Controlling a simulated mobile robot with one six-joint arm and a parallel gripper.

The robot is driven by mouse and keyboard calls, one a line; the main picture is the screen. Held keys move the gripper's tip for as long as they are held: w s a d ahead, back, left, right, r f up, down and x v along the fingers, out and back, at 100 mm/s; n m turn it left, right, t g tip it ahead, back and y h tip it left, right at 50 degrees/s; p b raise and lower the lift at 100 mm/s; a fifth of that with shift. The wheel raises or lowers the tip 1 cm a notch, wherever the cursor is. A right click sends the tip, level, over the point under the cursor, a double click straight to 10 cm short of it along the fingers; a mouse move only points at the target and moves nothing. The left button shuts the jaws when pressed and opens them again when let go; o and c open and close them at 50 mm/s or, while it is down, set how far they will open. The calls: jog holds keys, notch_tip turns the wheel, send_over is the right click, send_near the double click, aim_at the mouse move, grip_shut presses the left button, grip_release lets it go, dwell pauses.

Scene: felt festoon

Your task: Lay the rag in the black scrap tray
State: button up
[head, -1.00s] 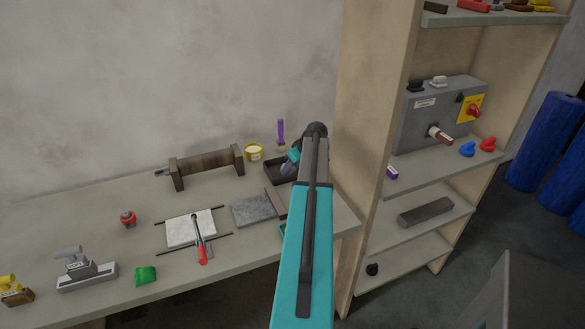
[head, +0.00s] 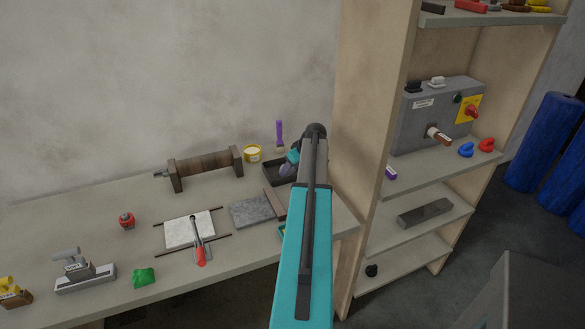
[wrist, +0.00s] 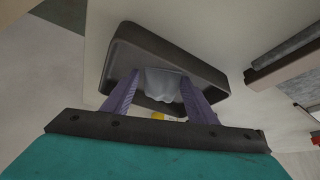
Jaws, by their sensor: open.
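The black scrap tray (head: 272,178) stands at the back right of the bench, and it fills the middle of the wrist view (wrist: 128,40). A pale grey rag (wrist: 163,84) lies crumpled in the tray. My gripper (wrist: 158,84) is open over the tray, with one purple finger on each side of the rag. I cannot tell whether a fingertip touches it. In the head view my arm and gripper (head: 288,165) hide part of the tray, and the rag cannot be clearly made out.
A yellow tin (head: 252,154) and a purple-handled brush (head: 279,135) stand behind the tray. A grey slab (head: 252,211) lies in front-left of it. The wooden shelf unit (head: 372,130) rises close on the right. A green lump (head: 144,278) lies at the bench's front.

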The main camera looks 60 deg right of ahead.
jog(key=shift+a+f, duration=0.45)
jog(key=shift+f, duration=0.05)
jog(key=shift+w+r+p, duration=0.1)
jog(key=shift+r+p, duration=0.35)
jog(key=shift+p, duration=0.15)
jog(key=shift+s+r+b, duration=0.2)
jog(key=shift+b, duration=0.2)
jog(key=d+b+v, duration=0.1)
jog(key=b+v, duration=0.1)
jog(key=v, duration=0.9)
jog(key=shift+a+r+b, duration=0.15)
jog(key=shift+r+b, duration=0.15)
jog(key=shift+r, duration=0.15)
jog(key=shift+w, duration=0.1)
